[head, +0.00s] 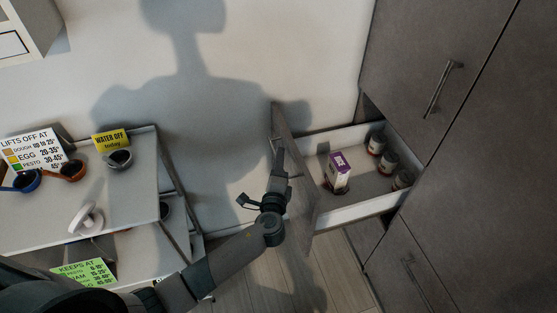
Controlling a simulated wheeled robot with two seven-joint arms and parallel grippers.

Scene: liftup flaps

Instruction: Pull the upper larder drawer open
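The upper larder drawer (352,213) stands pulled out to the left from the tall dark grey larder cabinet, with its inside in view. Its grey front panel (304,203) is seen nearly edge-on, and its handle is hidden. A purple and white box (339,171) and several dark jars (388,161) stand inside. My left gripper (280,154) is at the outer side of the front panel, touching or very close to it. Its fingers are small and dark there, so I cannot tell whether they are shut on the handle. My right gripper is not in view.
A tall cabinet door (421,70) with a bar handle is above the drawer, and a lower front (402,265) is below. At left a white-topped unit (110,196) holds cups and signs. Wooden floor (255,285) shows between them.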

